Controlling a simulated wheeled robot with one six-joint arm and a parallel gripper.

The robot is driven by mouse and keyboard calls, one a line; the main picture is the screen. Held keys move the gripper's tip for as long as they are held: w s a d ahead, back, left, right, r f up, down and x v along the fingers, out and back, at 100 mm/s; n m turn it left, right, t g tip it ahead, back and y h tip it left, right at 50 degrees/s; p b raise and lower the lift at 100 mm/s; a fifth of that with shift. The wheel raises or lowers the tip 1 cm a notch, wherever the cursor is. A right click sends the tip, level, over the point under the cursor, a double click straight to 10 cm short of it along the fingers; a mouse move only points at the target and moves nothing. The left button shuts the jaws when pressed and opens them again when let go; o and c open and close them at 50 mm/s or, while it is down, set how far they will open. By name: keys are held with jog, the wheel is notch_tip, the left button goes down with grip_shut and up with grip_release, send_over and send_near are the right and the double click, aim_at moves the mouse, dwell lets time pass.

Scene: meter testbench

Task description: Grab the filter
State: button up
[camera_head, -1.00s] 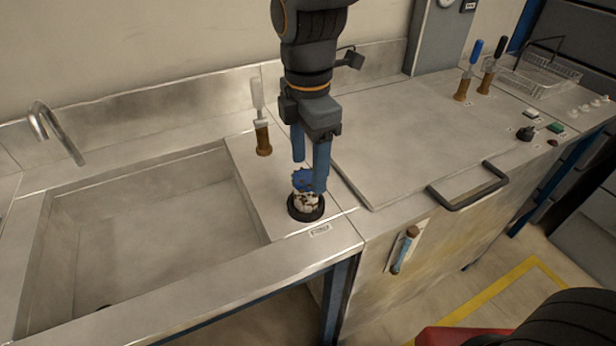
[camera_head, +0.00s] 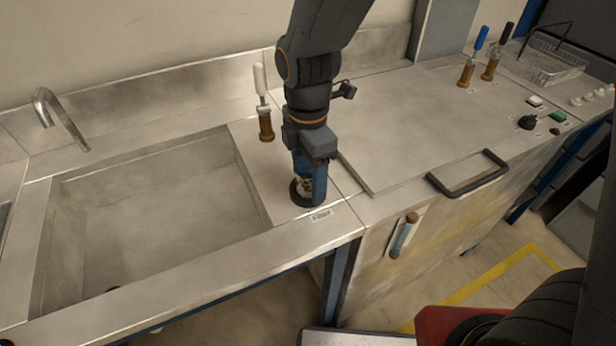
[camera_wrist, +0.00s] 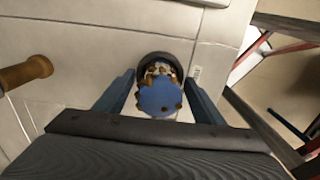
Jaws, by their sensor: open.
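The filter (camera_wrist: 158,95) has a blue top with brown bits and a whitish, brown-specked body. It stands in a dark round ring on the steel counter. In the head view the filter (camera_head: 303,184) is mostly hidden by my gripper (camera_head: 308,192), which is lowered over it. In the wrist view my gripper (camera_wrist: 160,92) is open, with one blue finger on each side of the filter. I cannot tell whether either finger touches it.
A sink basin (camera_head: 160,215) lies left of the filter. A brown-based white-handled tool (camera_head: 264,120) stands behind it. A closed lid (camera_head: 420,130) with a dark handle (camera_head: 468,174) lies to the right. A small label (camera_head: 320,216) is on the front edge.

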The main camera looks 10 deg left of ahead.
jog(key=c, duration=1.2)
